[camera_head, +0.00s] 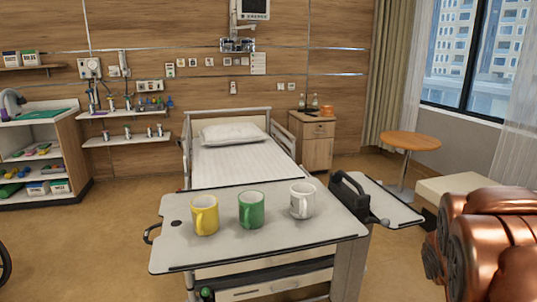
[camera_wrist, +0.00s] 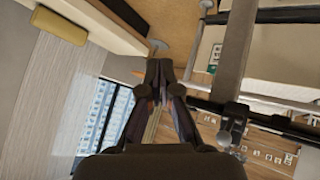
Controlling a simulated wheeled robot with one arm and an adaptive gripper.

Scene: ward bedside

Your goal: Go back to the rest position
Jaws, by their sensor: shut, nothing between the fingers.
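My gripper (camera_wrist: 160,66) shows in the wrist view, dark, with its fingers together and nothing between them. It is in the air, apart from any object. The head view does not show my gripper clearly; part of my copper-coloured arm fills the lower right. On the overbed table (camera_head: 270,247) stand three upright mugs in a row: a yellow mug (camera_head: 204,216) on the left, a green mug (camera_head: 251,210) in the middle and a white mug (camera_head: 301,202) on the right.
A black fitting (camera_head: 349,194) stands at the table's right end, beside a side leaf (camera_head: 385,204). The bed (camera_head: 240,162) is behind the table. A round wooden table (camera_head: 410,141) and a pale bench (camera_head: 458,186) are at the right.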

